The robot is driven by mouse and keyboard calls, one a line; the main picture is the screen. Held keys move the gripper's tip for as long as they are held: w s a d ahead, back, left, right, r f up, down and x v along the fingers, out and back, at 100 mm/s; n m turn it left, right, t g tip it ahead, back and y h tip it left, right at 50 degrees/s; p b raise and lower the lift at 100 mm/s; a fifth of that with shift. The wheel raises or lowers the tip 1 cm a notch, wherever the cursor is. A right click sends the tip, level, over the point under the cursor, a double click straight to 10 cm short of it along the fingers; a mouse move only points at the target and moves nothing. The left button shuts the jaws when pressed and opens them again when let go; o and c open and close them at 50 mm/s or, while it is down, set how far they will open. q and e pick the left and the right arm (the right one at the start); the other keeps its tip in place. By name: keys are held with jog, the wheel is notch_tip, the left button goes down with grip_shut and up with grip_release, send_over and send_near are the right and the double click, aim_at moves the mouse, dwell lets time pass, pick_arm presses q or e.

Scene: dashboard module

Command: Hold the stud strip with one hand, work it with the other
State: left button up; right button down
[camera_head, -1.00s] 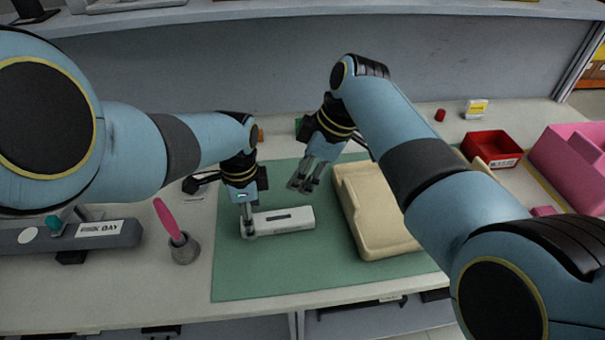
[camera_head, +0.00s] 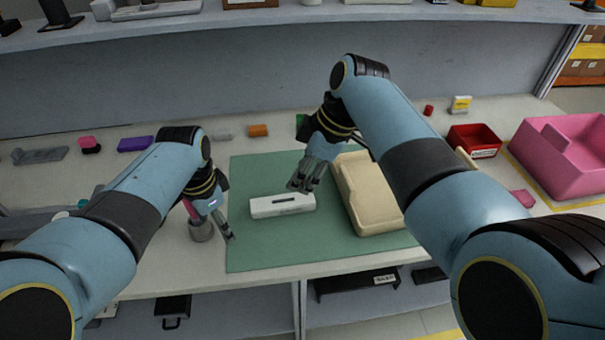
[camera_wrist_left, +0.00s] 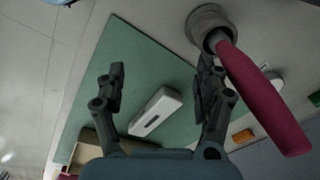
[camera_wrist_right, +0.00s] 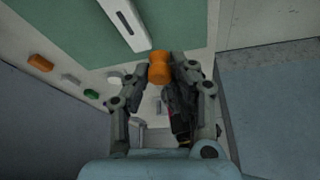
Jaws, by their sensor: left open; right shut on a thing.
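The stud strip, a white bar (camera_head: 282,204) with a dark slot, lies flat on the green mat (camera_head: 265,245); it also shows in the left wrist view (camera_wrist_left: 155,112) and partly in the right wrist view (camera_wrist_right: 127,22). My left gripper (camera_head: 222,222) is open and empty, left of the strip over the mat's left edge, close by the grey cup (camera_head: 201,230). My right gripper (camera_head: 303,184) is shut on an orange cylinder (camera_wrist_right: 160,68), held above and beyond the strip's right end. In the head view the fingers hide the cylinder.
A tool with a pink handle (camera_wrist_left: 262,95) stands in the grey cup. A beige tray (camera_head: 370,222) lies right of the strip. A red bin (camera_head: 473,141) and a pink bin (camera_head: 565,155) stand at the right. An orange block (camera_head: 258,130) lies behind the mat.

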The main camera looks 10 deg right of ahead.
pick_arm(q)
jog(key=s+a+r+n, duration=0.2)
jog(key=s+a+n, duration=0.1)
jog(key=s+a, duration=0.3)
jog(key=s+a+r+n+t, duration=0.1)
jog(key=s+a+r+n, duration=0.1)
jog(key=s+a, duration=0.4)
jog(key=shift+s+a+r+n+t+y, duration=0.15)
jog(key=shift+s+r+n+t+y, duration=0.2)
jog(key=shift+s+n, duration=0.45)
jog(key=shift+w+f, duration=0.1)
jog(key=w+d+f+m+g, duration=0.2)
jog(key=w+d+m, duration=0.6)
jog(key=w+d, duration=0.7)
jog(key=shift+w+d+f+m+h, duration=0.15)
jog(key=shift+d+f+m+h, duration=0.3)
jog(key=shift+f, duration=0.2)
jog(key=shift+a, duration=0.1)
